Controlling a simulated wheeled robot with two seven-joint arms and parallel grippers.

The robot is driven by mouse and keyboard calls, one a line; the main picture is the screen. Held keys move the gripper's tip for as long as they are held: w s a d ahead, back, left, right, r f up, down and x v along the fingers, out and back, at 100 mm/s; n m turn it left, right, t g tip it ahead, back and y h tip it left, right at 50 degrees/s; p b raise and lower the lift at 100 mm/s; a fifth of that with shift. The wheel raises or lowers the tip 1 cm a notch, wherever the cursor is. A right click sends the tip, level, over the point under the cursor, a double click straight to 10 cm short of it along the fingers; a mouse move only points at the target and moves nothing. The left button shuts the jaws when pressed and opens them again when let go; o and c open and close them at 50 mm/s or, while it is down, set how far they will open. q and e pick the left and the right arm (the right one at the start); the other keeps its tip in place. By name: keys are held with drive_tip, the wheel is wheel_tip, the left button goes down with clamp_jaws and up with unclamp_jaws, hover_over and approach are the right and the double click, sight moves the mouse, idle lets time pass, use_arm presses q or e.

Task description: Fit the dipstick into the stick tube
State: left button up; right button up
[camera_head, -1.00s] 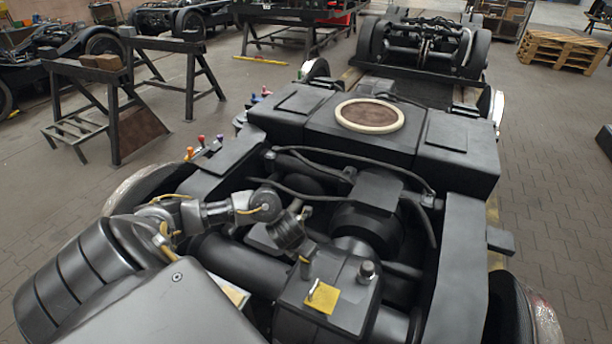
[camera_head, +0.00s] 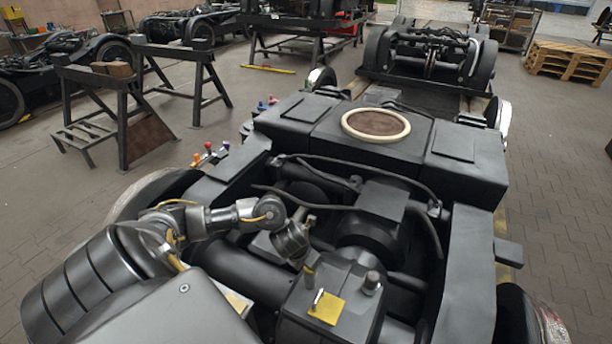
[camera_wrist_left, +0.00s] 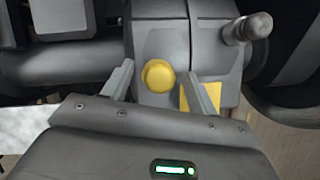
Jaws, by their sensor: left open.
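A round yellow knob (camera_wrist_left: 158,75), which looks like the dipstick's head, is seen end-on in the left wrist view. My left gripper (camera_wrist_left: 161,64) is open, with one finger on either side of the knob and gaps visible. In the head view my left gripper (camera_head: 303,262) is small and dark over the grey housing (camera_head: 345,325). A dull yellow upright piece (camera_head: 309,277) below it is probably the same knob. The stick below the knob is hidden. I cannot make out the stick tube. My right gripper is not in view.
On the housing are a yellow square patch (camera_head: 326,308), a small pale peg (camera_head: 318,297) and a dark-capped fitting (camera_head: 371,282). Hoses (camera_head: 340,173) and frame beams (camera_head: 460,265) surround it. Trestles (camera_head: 125,120) and pallets (camera_head: 568,62) stand farther off on open floor.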

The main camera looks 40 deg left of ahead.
use_arm(q)
drive_tip(key=p+v, duration=0.3)
drive_tip(key=v, duration=0.6)
drive_tip(key=shift+s+r, duration=0.15)
drive_tip(key=shift+r, duration=0.2)
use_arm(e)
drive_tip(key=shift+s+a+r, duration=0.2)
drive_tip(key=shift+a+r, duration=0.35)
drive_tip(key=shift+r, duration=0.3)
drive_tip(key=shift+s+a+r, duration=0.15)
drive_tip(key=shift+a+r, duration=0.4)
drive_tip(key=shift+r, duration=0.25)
